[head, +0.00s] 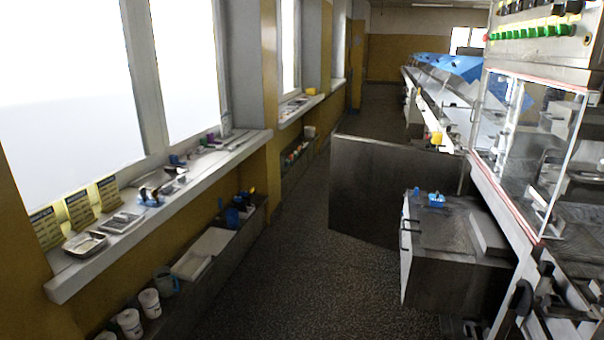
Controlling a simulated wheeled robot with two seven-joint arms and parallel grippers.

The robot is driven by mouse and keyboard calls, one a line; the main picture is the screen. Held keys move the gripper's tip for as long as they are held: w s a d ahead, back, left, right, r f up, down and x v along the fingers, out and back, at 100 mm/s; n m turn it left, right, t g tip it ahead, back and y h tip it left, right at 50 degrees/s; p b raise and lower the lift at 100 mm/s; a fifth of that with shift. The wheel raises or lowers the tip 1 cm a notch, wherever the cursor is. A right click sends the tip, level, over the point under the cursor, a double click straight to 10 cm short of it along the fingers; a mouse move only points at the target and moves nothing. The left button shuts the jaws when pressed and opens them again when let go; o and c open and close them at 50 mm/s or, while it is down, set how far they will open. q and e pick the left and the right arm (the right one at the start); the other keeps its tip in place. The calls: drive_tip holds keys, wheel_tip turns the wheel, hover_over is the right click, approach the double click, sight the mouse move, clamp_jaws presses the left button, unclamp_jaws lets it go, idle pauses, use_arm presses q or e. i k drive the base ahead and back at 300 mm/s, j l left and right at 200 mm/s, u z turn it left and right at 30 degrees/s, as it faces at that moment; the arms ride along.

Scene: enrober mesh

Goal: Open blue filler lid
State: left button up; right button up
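No part is plainly marked as the filler lid, and I cannot tell which blue part it is. Large blue covers (455,66) lie along the top of the long machine line at the back right; some look slanted. A small blue item (436,200) sits on top of the low grey cabinet (455,228) at the right. Neither of my grippers can be made out in the head view. Dark shapes at the bottom right are too unclear to name.
A clear-walled machine (528,145) stands at the right. The window sill (215,158) holds trays and small items. White cups (130,322) stand on a lower ledge. The dark floor (300,260) between is free.

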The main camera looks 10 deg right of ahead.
sight(437, 195)
drive_tip(key=i+z, duration=0.1)
drive_tip(key=i, duration=0.55)
drive_tip(key=i+j+z, duration=0.1)
drive_tip(key=i, duration=0.55)
drive_tip(key=i+j+z, duration=0.1)
drive_tip(key=i, duration=0.55)
drive_tip(key=j, duration=0.1)
